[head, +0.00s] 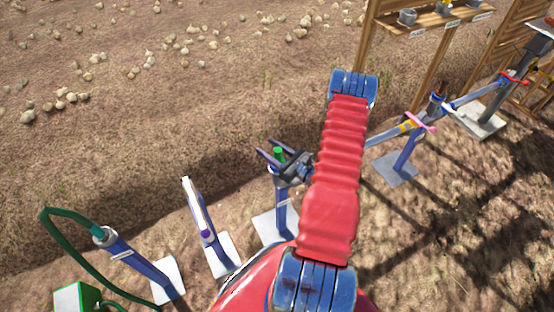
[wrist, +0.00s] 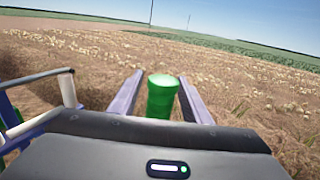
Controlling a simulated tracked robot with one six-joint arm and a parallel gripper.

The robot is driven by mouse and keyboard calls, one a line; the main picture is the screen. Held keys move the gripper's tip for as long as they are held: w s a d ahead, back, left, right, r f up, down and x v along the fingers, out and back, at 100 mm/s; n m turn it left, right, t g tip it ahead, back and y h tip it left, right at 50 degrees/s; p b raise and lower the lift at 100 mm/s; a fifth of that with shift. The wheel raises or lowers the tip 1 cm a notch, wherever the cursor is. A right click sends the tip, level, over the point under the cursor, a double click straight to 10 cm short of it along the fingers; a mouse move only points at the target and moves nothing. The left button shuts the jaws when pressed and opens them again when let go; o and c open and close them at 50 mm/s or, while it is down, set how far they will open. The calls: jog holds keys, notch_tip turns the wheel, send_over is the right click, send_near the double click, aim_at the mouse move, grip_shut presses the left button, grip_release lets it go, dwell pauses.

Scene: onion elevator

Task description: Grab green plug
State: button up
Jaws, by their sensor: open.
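The green plug (head: 279,153) stands upright at the top of a blue post (head: 281,215) on a white base plate. My gripper (head: 267,147) is open around the plug, with one finger on each side. In the wrist view the plug (wrist: 162,97) is a green cylinder with a lighter top, between the two purple-grey fingers. A gap shows between each finger and the plug there. The plug's lower part is hidden behind my gripper's body.
To the left stand a blue post with a pale bar (head: 198,207) and a blue post with a green hose (head: 70,215) running to a green-white box (head: 77,298). To the right are a post with a pink handle (head: 422,124) and a wooden shelf (head: 430,20). Onions lie on the soil behind.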

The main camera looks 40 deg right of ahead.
jog(key=shift+c, duration=0.4)
grip_shut()
dwell(0.4)
